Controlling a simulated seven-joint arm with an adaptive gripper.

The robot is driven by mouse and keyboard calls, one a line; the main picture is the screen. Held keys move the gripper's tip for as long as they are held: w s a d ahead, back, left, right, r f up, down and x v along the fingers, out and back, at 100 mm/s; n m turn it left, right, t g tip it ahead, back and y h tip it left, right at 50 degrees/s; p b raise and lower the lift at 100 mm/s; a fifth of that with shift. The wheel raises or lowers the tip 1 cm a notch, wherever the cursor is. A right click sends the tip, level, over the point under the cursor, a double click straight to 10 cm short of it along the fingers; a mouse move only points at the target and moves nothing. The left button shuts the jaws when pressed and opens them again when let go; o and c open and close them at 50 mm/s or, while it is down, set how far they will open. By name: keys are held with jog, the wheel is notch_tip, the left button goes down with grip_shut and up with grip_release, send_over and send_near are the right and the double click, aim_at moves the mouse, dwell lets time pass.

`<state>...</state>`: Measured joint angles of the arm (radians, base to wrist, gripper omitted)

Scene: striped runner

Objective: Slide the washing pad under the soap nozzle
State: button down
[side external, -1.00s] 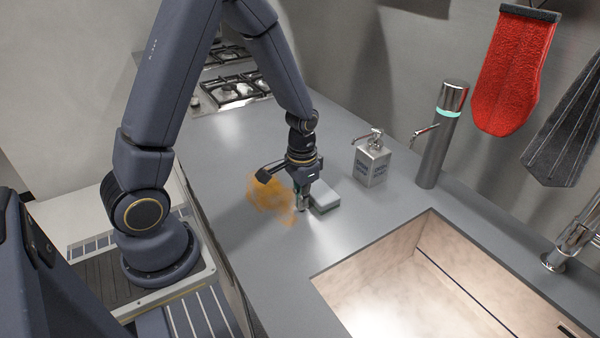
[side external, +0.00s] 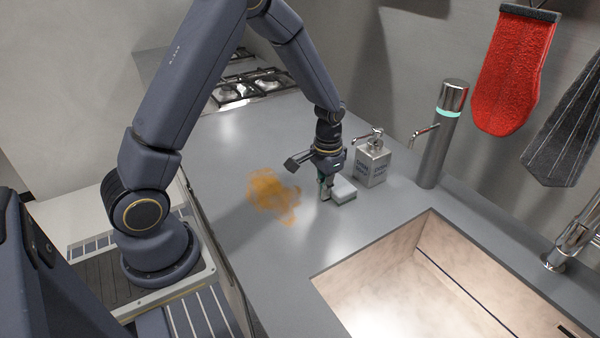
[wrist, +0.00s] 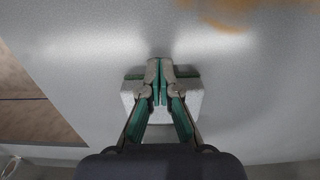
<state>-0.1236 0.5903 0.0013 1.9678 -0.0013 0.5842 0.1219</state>
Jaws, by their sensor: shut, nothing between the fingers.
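The washing pad (side external: 344,190) is a small grey-white block lying flat on the counter, with a green layer showing in the wrist view (wrist: 191,104). My gripper (side external: 326,195) is shut and empty, with its fingertips down at the pad's left side. In the wrist view the closed fingers (wrist: 160,82) hide the middle of the pad; I cannot tell whether they touch it. A square metal soap dispenser (side external: 373,163) with a pump nozzle (side external: 370,138) stands just behind the pad. A tall cylindrical dispenser (side external: 441,135) with a teal ring and a side spout (side external: 424,132) stands farther right.
The sink (side external: 440,270) opens at the front right, with a metal faucet (side external: 575,240) at its right. An orange-brown stain (side external: 272,195) lies on the counter (side external: 250,240) left of my gripper. A stove (side external: 250,88) is at the back. A red mitt (side external: 513,70) hangs on the wall.

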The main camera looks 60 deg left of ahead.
jog(key=s, duration=0.2)
jog(key=s+r, duration=0.1)
jog(key=s, duration=0.1)
notch_tip(320, 180, up, 9)
dwell(0.4)
jog(key=c, duration=1.9)
grip_release()
